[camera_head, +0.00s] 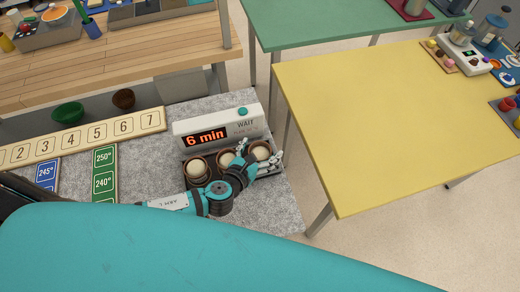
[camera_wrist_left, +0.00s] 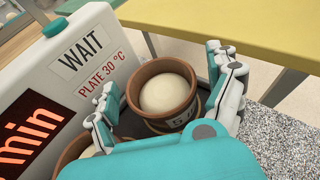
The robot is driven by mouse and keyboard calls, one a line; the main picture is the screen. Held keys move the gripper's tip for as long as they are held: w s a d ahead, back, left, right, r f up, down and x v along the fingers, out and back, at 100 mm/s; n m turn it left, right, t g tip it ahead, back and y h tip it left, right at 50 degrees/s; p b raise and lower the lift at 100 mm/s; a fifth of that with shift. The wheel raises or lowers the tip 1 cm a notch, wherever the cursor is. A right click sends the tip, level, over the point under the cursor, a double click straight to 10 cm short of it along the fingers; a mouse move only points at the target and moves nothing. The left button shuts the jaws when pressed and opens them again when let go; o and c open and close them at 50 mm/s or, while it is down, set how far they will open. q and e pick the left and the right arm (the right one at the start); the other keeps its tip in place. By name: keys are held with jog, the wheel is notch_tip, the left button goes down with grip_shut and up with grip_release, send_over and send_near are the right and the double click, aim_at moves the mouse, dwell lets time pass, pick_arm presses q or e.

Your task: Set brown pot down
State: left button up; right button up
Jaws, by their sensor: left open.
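Several brown pots with pale domed dough stand in a row on a dark plate (camera_head: 210,157) in front of the white timer box (camera_head: 218,126). The right-hand brown pot (camera_head: 261,148) is upright at the plate's right end. In the left wrist view this pot (camera_wrist_left: 150,114) shows a label on its side, partly hidden by my gripper. My left gripper (camera_head: 259,154) is open, its fingers on either side of this pot. In the left wrist view the gripper (camera_wrist_left: 163,82) straddles the pot; contact with the finger pads cannot be told. My right gripper is not in view.
The timer reads "6 min" and "WAIT". A numbered strip (camera_head: 85,140) and green temperature card (camera_head: 104,175) lie left on the grey speckled top (camera_head: 155,160). Green (camera_head: 68,113) and brown (camera_head: 123,98) bowls stand behind. A mostly clear yellow table (camera_head: 380,120) is at right.

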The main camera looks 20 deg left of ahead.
pick_arm(q)
jog(key=shift+r, duration=0.25)
jog(key=b+v, duration=0.1)
jog(key=v, duration=1.1)
jog(key=shift+a, duration=0.1)
